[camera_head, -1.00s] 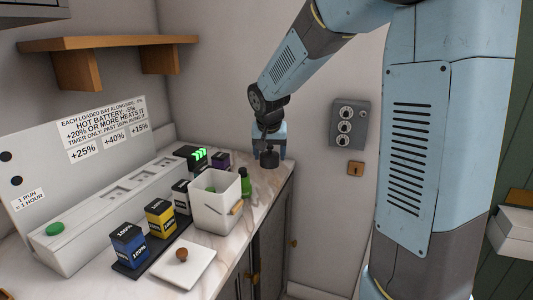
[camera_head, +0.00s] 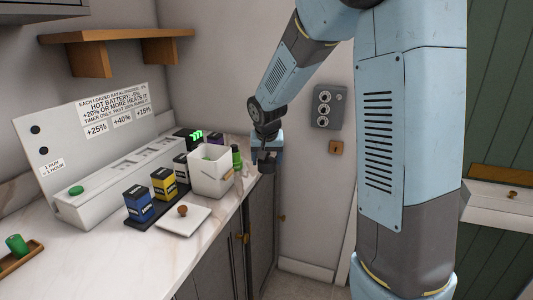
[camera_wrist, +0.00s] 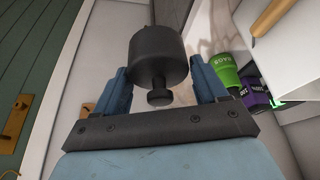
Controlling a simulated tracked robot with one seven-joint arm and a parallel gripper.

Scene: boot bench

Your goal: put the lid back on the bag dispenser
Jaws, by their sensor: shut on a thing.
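A green cylinder marked BAGS (camera_wrist: 223,72), apparently the bag dispenser, stands at the far right end of the counter beside the white bin. It shows in the head view (camera_head: 237,157) too. My gripper (camera_head: 267,155) is just right of it, near the counter's end. In the wrist view my gripper (camera_wrist: 162,88) is shut on a dark grey cylinder (camera_wrist: 158,55) with a small knob on its near side and a thin rod on its far side. I cannot tell if this is the lid. A white square plate with a brown knob (camera_head: 183,222) lies on the counter.
An open white bin (camera_head: 211,172) stands left of the dispenser. Blue (camera_head: 139,204) and yellow (camera_head: 164,184) batteries stand on a dark strip before a long white charger (camera_head: 125,190). A wooden tray (camera_head: 22,262) holds a green cylinder. A grey wall box (camera_head: 328,107) is right of my gripper.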

